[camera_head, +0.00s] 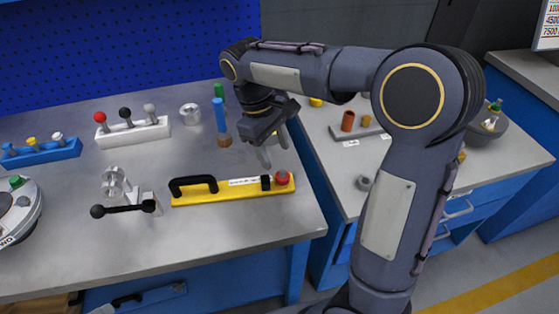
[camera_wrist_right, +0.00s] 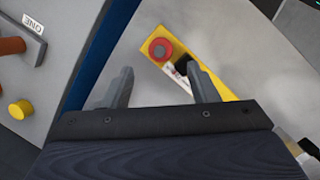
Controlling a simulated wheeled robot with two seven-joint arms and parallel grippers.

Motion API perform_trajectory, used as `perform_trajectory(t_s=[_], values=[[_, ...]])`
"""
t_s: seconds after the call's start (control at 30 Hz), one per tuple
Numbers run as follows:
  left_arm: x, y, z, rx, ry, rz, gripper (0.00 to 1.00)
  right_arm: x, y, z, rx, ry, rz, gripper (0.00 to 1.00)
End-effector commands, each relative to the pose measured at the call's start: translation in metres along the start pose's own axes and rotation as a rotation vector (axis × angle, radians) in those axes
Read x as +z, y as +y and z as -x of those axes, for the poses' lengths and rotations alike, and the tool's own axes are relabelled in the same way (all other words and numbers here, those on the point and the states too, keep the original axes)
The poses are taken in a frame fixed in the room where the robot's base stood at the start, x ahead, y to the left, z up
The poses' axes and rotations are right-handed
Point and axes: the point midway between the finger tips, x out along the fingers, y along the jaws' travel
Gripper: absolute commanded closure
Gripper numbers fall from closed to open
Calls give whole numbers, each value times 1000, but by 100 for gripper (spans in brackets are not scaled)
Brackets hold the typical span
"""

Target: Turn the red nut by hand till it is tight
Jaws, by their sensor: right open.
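A red round piece (camera_head: 282,178), the likeliest red nut, sits at the right end of a yellow bar (camera_head: 225,193) on the grey bench. In the right wrist view the red piece (camera_wrist_right: 160,49) shows a round face with a darker centre, on the yellow bar (camera_wrist_right: 207,80). My right gripper (camera_head: 273,148) is open and empty, above and behind the bar's right end. In the wrist view its fingers (camera_wrist_right: 160,70) stand apart, with the red piece beyond them. My left gripper is not in view.
A black handle (camera_head: 193,185) rises from the bar. A clamp with a black lever (camera_head: 125,208) stands left of it. Blue (camera_head: 221,122) and green cylinders stand behind. A grey round housing (camera_head: 18,210) is at the left edge. The bench front is clear.

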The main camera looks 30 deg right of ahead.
Motion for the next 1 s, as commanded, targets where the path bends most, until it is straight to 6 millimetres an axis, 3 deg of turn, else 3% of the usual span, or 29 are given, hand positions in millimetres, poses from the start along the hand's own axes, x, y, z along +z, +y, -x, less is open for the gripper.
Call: perform_trajectory(t_s=[0.1, 0.23, 0.7, 1.0], values=[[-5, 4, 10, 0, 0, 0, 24, -8, -4, 6, 39, -88, 223, 47], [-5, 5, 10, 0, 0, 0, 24, -11, -5, 3, 52, -131, 335, 47], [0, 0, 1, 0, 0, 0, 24, -3, 0, -62, 51, -135, 345, 47], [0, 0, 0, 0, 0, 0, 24, -2, 1, -73, 51, -132, 345, 47]])
